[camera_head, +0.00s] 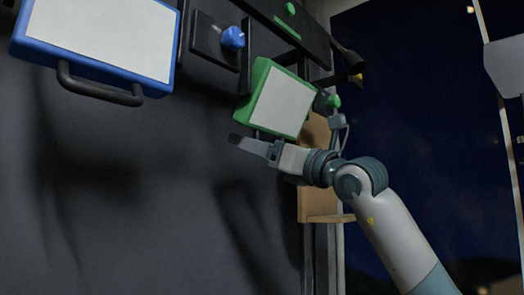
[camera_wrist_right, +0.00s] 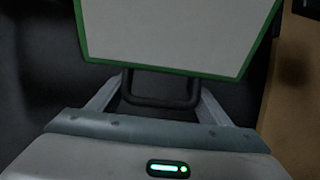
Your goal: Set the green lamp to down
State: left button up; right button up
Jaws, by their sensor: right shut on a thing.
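The green lamp (camera_head: 282,103) has a pale panel in a green frame and hangs tilted on the wall side, near the middle of the head view. It also fills the top of the right wrist view (camera_wrist_right: 175,35). Its dark U-shaped handle (camera_wrist_right: 160,101) hangs from the lower edge. My right gripper (camera_head: 250,144) is just below the lamp, with its fingers on either side of the handle in the right wrist view (camera_wrist_right: 157,103), shut on it. The exact contact is dark and hard to see. My left gripper is not in view.
A blue lamp (camera_head: 103,38) with a dark handle (camera_head: 98,90) is at the upper left. A blue knob (camera_head: 232,38) and a green knob (camera_head: 333,101) sit near the lamps. A dark bar crosses above the green lamp. A wooden panel (camera_head: 316,180) stands behind my right wrist.

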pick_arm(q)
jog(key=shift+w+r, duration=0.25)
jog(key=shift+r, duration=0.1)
pick_arm(e)
jog(key=shift+w+a+r, duration=0.25)
jog(key=shift+a+r, duration=0.1)
jog(key=shift+r, duration=0.25)
jog(key=shift+w+a+r, duration=0.25)
jog(key=shift+a+r, duration=0.05)
jog(key=shift+r, duration=0.3)
jog(key=o, duration=1.4)
jog(key=shift+o, duration=0.5)
jog(key=shift+s+d, duration=0.15)
jog(key=shift+d, duration=0.05)
jog(key=shift+f, duration=0.1)
jog(key=shift+a+f, duration=0.1)
jog(key=shift+f, duration=0.1)
